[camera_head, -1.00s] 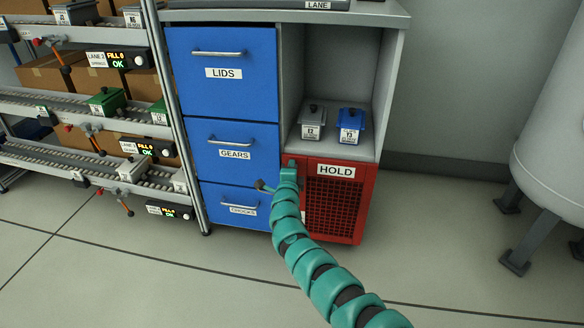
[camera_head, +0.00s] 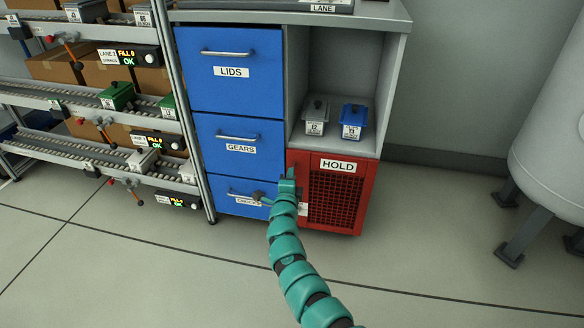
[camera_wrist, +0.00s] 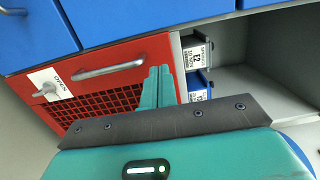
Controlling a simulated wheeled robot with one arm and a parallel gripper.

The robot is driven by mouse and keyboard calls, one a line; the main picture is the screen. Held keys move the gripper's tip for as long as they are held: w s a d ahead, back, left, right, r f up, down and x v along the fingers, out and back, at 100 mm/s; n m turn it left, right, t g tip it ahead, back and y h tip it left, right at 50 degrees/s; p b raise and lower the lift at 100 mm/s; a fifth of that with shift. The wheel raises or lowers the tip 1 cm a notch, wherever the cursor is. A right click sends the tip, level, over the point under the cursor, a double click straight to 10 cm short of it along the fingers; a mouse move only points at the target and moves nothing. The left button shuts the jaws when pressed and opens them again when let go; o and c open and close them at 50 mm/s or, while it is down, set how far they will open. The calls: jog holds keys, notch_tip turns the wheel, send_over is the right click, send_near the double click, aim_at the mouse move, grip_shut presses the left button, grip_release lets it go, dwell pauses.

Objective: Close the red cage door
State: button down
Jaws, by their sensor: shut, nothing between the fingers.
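The red cage door (camera_head: 358,198), with dark mesh and a HOLD label, is at the bottom right of the cabinet in the head view. It looks flush with the cabinet front. In the wrist view the door (camera_wrist: 125,52) appears tilted, with its silver bar handle (camera_wrist: 108,68) visible. My teal gripper (camera_head: 287,184) is at the door's left edge in the head view, covering part of it. In the wrist view the fingers of my gripper (camera_wrist: 158,88) are together and empty, in front of the door beside the handle. I cannot tell whether they touch the door.
Blue drawers (camera_head: 238,155) stand left of the door. An open shelf (camera_head: 375,143) above it holds a grey bin (camera_head: 315,118) and a blue bin (camera_head: 352,122). A roller rack (camera_head: 90,105) is at left, a pale tank (camera_head: 555,130) at right. The floor in front is clear.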

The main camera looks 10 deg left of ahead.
jog(key=s+p, duration=0.3)
jog(key=s, duration=0.3)
jog(key=shift+s, duration=0.35)
